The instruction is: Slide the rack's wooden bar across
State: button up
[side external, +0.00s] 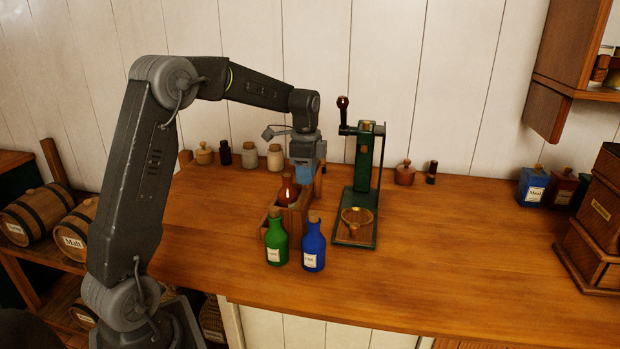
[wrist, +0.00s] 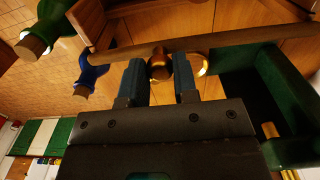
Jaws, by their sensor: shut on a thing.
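The wooden bar (wrist: 225,39) runs across the upper part of the wrist view. A round wooden knob (wrist: 159,66) on it sits between the blue fingers of my gripper (wrist: 159,80), which is shut on it. In the side view my gripper (side external: 305,180) points down at the back of the wooden rack (side external: 273,217). A red-brown bottle (side external: 288,190) stands in the rack. The bar is mostly hidden by my gripper in the side view.
A green bottle (side external: 276,243) and a blue bottle (side external: 313,249) stand in front of the rack. A green press (side external: 364,190) with a brass ring stands close on the right. Jars line the wall behind. The counter (side external: 470,250) is clear further right.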

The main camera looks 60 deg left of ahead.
jog(key=shift+s+a, duration=1.4)
jog(key=o, duration=0.9)
jog(key=shift+r, duration=3.5)
jog(key=shift+d, duration=0.1)
jog(key=s+d+r+n+t, duration=0.2)
jog(key=s+d+r, duration=0.15)
jog(key=d, duration=0.65)
jog(key=s+d+f+n+t, duration=0.1)
jog(key=s+d+n, duration=0.1)
jog(key=s+d, duration=0.2)
jog(key=s+d+f+n+t, duration=0.1)
jog(key=s+d+f+n, duration=0.1)
jog(key=s+d, duration=0.3)
jog(key=s+d+f+n+t, duration=0.1)
jog(key=s+d+f+n, duration=0.1)
jog(key=s, duration=0.5)
jog(key=shift+s+d+n+t, duration=0.15)
jog(key=shift+d+n, duration=0.1)
jog(key=shift+d, duration=0.45)
jog(key=shift+s+d+n+t, duration=0.15)
jog(key=shift+d+n, duration=0.1)
jog(key=shift+d, duration=0.45)
